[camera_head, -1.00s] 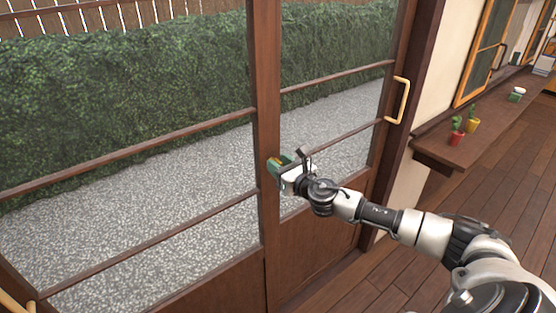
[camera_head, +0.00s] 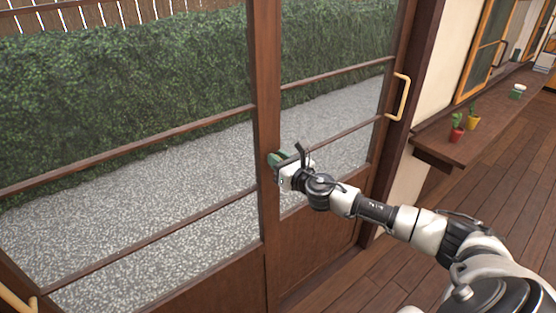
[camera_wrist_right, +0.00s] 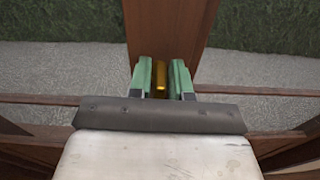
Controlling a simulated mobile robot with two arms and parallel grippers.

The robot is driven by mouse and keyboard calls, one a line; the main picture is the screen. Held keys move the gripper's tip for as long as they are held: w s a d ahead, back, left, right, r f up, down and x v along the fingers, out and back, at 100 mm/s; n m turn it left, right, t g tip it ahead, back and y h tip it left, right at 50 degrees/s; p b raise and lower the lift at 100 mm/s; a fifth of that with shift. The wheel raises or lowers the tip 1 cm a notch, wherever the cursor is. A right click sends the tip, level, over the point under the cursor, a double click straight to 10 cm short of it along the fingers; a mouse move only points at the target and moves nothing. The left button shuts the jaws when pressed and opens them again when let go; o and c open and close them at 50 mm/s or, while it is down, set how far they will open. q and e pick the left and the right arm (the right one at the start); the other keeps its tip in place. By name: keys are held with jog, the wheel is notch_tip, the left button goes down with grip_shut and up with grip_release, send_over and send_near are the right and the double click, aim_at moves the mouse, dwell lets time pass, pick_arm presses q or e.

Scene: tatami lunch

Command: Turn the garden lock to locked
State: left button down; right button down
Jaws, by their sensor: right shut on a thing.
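The garden lock shows in the right wrist view as a small brass-coloured knob (camera_wrist_right: 160,78) on the dark wooden middle post of the glass doors. My right gripper (camera_wrist_right: 162,80) has its two green fingers on either side of the knob and is shut on it. In the head view my right gripper (camera_head: 277,160) is at the middle post (camera_head: 265,110), and the fingers and hand hide the lock there. I cannot tell from these frames which way the lock is set. My left gripper is not in view.
A pale curved door handle (camera_head: 402,97) is on the right door frame, and another handle (camera_head: 15,303) shows at the lower left. A wooden shelf (camera_head: 440,147) on the right bears small potted plants (camera_head: 472,122). The plank floor (camera_head: 470,195) is clear.

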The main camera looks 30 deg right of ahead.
jog(key=m, duration=0.4)
jog(key=shift+d+m, duration=0.15)
jog(key=shift+m, duration=0.15)
jog(key=m, duration=0.4)
jog(key=m+p, duration=0.1)
jog(key=m, duration=0.7)
jog(key=shift+d+f+m, duration=0.25)
jog(key=shift+f+m, duration=0.15)
jog(key=c, duration=1.2)
grip_release()
